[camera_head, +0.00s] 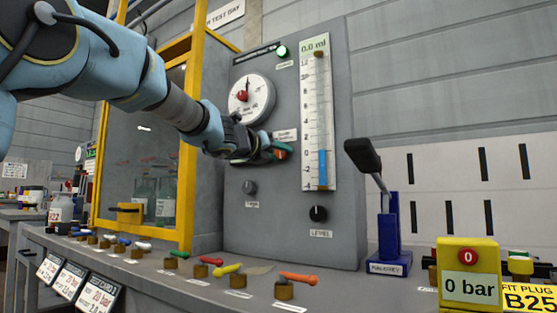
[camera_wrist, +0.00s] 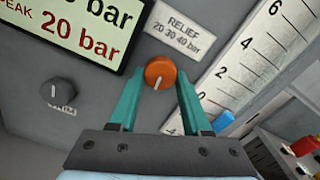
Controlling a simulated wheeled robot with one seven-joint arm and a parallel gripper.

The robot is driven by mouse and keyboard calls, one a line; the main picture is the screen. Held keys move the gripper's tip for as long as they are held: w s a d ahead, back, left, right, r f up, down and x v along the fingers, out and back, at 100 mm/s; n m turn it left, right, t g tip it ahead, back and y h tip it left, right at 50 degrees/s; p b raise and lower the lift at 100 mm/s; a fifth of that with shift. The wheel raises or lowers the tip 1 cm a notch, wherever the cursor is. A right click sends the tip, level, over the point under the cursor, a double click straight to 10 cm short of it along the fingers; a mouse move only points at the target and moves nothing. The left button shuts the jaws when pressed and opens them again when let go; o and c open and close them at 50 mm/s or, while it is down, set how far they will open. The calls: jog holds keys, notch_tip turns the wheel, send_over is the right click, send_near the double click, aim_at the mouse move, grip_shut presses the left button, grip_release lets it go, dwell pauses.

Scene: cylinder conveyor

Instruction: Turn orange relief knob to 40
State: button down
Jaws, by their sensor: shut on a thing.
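The orange relief knob (camera_wrist: 160,70) is on the grey panel in the wrist view, with its white mark near the edge toward my gripper. A label beside it reads RELIEF 20 30 40 bar (camera_wrist: 177,28). The mark's setting cannot be read for certain. My gripper (camera_wrist: 158,80) has its two teal fingers on either side of the knob, shut on it. In the head view, my gripper (camera_head: 279,150) is at the panel below the round gauge, and the orange knob (camera_head: 284,147) is mostly hidden by it.
The panel (camera_head: 295,220) also bears a round gauge (camera_head: 250,98), a tall scale with a blue column (camera_head: 323,168), a grey knob (camera_head: 250,187) and a black LEVEL knob (camera_head: 318,213). A lever (camera_head: 389,230) stands right. Coloured pegs line the bench front.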

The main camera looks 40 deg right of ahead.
jog(key=shift+f+m+b, duration=0.15)
jog(key=shift+m+b, duration=0.15)
jog(key=shift+m, duration=0.4)
jog(key=c, duration=0.6)
grip_release()
jog(key=v, duration=1)
jog(key=shift+a+b, duration=0.35)
